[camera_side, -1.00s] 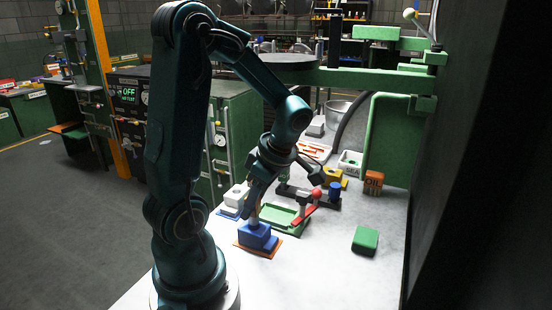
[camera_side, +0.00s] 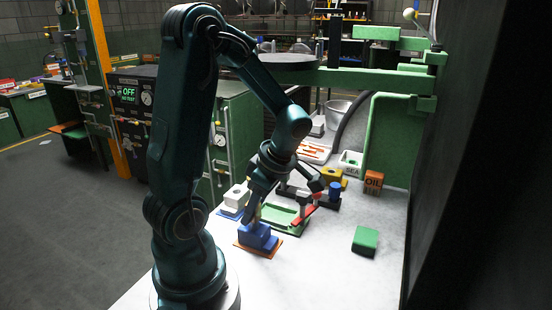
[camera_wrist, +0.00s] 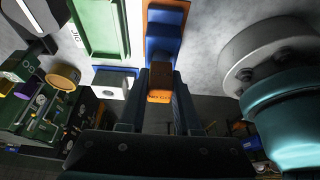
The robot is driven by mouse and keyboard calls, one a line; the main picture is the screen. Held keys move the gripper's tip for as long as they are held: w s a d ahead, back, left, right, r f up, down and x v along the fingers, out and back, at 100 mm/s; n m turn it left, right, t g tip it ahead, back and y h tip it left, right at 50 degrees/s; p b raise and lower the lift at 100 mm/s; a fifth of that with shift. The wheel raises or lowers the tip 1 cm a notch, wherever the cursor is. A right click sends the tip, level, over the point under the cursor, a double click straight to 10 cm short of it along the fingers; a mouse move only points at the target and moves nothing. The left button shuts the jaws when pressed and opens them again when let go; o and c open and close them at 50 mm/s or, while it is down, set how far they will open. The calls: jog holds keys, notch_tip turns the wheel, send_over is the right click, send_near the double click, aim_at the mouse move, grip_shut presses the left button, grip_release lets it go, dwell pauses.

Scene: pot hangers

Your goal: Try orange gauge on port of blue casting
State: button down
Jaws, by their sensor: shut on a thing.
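The blue casting (camera_side: 259,239) stands on an orange mat (camera_side: 240,245) at the front of the bench. It also shows at the top of the wrist view (camera_wrist: 162,25). My gripper (camera_side: 253,214) points down just above the casting. In the wrist view my gripper (camera_wrist: 160,100) is shut on the orange gauge (camera_wrist: 160,82), which bears dark lettering that looks like NO GO. The gauge's far end meets the casting in that view. I cannot tell how far, if at all, it sits in the port, as the port is hidden.
A white block (camera_side: 236,196) on a blue mat is left of a green tray (camera_side: 275,218). A red-handled part (camera_side: 303,215) and a blue cylinder (camera_side: 335,190) are to the right. A green block (camera_side: 365,240) and an orange OIL box (camera_side: 373,182) stand further right, with clear bench around the green block.

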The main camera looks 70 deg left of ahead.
jog(key=shift+f, duration=0.75)
dwell(1.2)
jog(key=shift+r, duration=3.5)
